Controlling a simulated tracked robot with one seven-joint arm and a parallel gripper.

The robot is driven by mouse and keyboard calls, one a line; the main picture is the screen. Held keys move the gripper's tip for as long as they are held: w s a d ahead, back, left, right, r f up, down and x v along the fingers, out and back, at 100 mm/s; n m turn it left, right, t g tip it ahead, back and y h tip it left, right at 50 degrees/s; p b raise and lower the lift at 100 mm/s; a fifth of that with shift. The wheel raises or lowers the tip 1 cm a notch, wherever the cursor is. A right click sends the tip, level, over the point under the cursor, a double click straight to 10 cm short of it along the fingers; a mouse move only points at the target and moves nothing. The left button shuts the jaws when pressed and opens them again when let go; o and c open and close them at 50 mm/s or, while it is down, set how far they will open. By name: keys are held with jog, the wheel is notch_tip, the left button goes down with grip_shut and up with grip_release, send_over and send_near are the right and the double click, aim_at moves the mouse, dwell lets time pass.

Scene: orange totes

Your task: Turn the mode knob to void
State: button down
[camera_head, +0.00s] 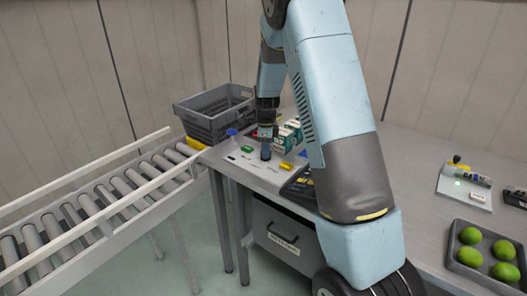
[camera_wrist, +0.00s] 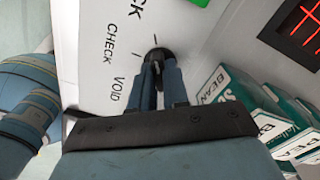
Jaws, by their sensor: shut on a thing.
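The mode knob (camera_wrist: 157,54) is a small black round knob on a pale panel (camera_wrist: 95,20) in the wrist view. The word VOID (camera_wrist: 119,88) is printed to its lower left, with CHECK further up and another label cut off at the top edge. Short tick marks show around the knob. My gripper (camera_wrist: 159,68) is shut on the knob, its two blue fingers on either side. Which way the knob points is hard to tell. In the head view my gripper (camera_head: 265,152) reaches down to the panel (camera_head: 238,163) and hides the knob.
Green-and-white cartons (camera_wrist: 255,100) stand right of my gripper. A dark unit with red lines (camera_wrist: 296,22) is at upper right. In the head view, a grey crate (camera_head: 212,123) stands behind, a roller conveyor (camera_head: 100,200) at left, and a tray of limes (camera_head: 459,268) at right.

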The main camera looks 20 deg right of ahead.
jog(key=n, duration=0.6)
jog(key=shift+s+d+f, duration=0.1)
jog(key=shift+d+f, duration=0.05)
jog(key=shift+d, duration=0.25)
jog(key=n, duration=0.3)
jog(key=shift+n, duration=0.4)
jog(key=n, duration=0.3)
jog(key=shift+n, duration=0.3)
jog(key=n, duration=0.4)
jog(key=shift+w+a+n, duration=0.1)
jog(key=shift+w+n, duration=0.1)
jog(key=shift+n, duration=0.1)
jog(key=n, duration=0.5)
jog(key=shift+w+a, duration=0.1)
jog(key=shift+a, duration=0.05)
jog(key=shift+n, duration=0.4)
jog(key=shift+r, duration=0.2)
jog(key=c, duration=1.1)
grip_release()
jog(key=shift+a, duration=0.15)
